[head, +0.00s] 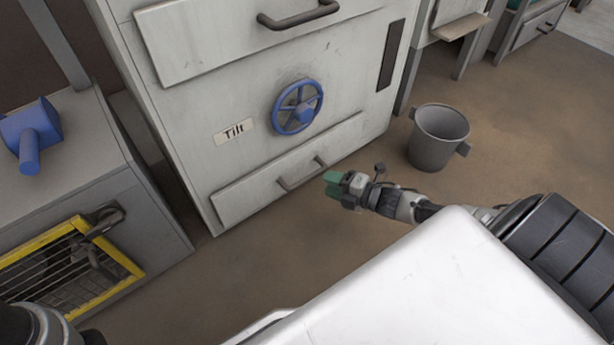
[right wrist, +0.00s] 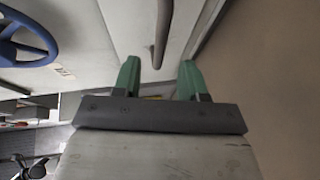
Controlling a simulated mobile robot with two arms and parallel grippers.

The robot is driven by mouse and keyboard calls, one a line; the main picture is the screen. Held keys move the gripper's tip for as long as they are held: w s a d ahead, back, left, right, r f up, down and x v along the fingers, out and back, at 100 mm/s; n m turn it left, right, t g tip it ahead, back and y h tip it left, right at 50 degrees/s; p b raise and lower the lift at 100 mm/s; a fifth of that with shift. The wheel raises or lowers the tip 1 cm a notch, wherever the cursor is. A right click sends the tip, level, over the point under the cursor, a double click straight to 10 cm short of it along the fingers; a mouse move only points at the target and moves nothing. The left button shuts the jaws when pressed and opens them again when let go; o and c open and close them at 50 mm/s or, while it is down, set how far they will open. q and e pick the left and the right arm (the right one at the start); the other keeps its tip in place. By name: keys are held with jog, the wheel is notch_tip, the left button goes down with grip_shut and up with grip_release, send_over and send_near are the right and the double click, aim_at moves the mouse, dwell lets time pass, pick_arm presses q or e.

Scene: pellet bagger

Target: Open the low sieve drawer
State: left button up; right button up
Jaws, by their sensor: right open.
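The low sieve drawer (head: 238,200) is the bottom panel of the pale cabinet, and its front looks flush. Its grey bar handle (head: 303,177) also shows in the right wrist view (right wrist: 162,32). My right gripper (head: 331,182) has green fingers and is beside the handle's right end in the head view. In the right wrist view my right gripper (right wrist: 159,68) is open and empty, with the handle lined up between the fingertips and just beyond them. My left gripper is not in view.
A blue handwheel (head: 298,107) beside a "Tilt" label (head: 234,131) sits above the drawer. A larger drawer (head: 225,40) is higher up. A grey bucket (head: 437,138) stands to the right on the brown floor. A yellow-framed grille (head: 60,275) is at the left.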

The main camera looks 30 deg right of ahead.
aim_at(309, 176)
jog(key=b+x, duration=0.3)
jog(key=x, duration=0.4)
jog(key=shift+w+b, duration=0.1)
jog(key=shift+b, duration=0.25)
grip_shut()
